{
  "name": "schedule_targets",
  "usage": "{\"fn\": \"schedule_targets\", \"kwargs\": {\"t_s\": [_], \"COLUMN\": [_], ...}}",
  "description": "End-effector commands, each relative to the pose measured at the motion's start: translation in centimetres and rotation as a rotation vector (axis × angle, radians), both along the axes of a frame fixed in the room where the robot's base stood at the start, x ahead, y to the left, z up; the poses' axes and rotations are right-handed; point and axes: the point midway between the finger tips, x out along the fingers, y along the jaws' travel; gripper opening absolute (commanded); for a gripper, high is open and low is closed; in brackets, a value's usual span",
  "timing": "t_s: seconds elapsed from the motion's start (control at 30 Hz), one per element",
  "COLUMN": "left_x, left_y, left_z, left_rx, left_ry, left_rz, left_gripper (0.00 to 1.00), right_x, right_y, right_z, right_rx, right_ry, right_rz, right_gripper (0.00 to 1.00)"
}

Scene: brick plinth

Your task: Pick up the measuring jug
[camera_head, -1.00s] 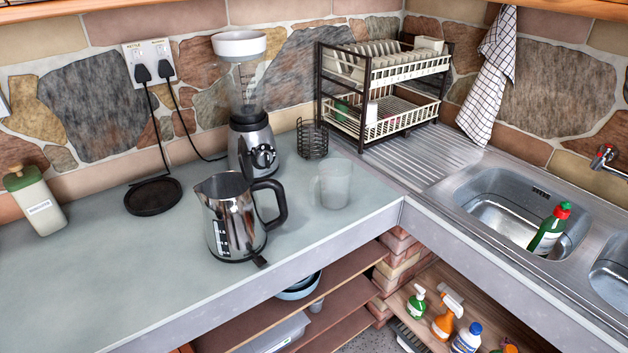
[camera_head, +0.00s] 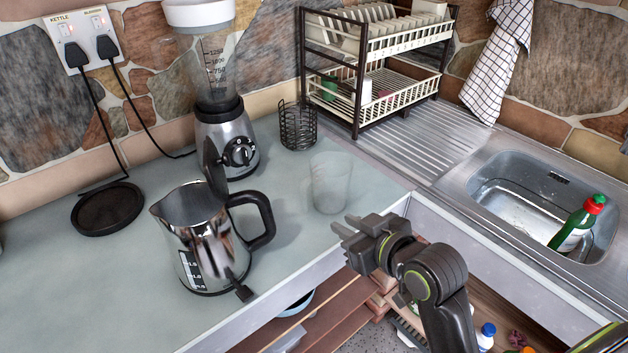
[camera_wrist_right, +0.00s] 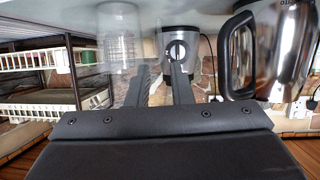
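The measuring jug (camera_head: 330,183) is a clear, frosted jug standing upright on the grey-green worktop near its front corner. My left gripper is not in view.
A steel kettle (camera_head: 201,240) stands left of the jug. A blender (camera_head: 224,143) and a black wire holder (camera_head: 298,126) stand behind. A dish rack (camera_head: 350,85) is at the back, with a sink (camera_head: 520,205) at right. The worktop at front left is clear.

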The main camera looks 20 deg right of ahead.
Motion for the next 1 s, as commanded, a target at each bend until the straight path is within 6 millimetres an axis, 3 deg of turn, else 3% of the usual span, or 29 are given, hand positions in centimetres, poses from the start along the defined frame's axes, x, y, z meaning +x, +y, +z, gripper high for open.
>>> {"fn": "schedule_targets", "kwargs": {"t_s": [0.17, 0.7, 1.0], "left_x": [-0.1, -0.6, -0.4], "left_y": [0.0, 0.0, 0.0], "left_z": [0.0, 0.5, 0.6], "left_rx": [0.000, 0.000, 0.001], "left_ry": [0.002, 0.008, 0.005], "left_rz": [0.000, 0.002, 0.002], "left_gripper": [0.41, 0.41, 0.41], "right_x": [0.9, 9.1, 10.8], "right_y": [0.4, 2.5, 2.9], "right_z": [0.0, -3.5, -4.3], "right_rx": [0.002, 0.000, -0.002], "right_ry": [-0.008, -0.007, -0.009], "right_rz": [0.005, 0.006, 0.004], "right_gripper": [0.20, 0.20, 0.20]}}
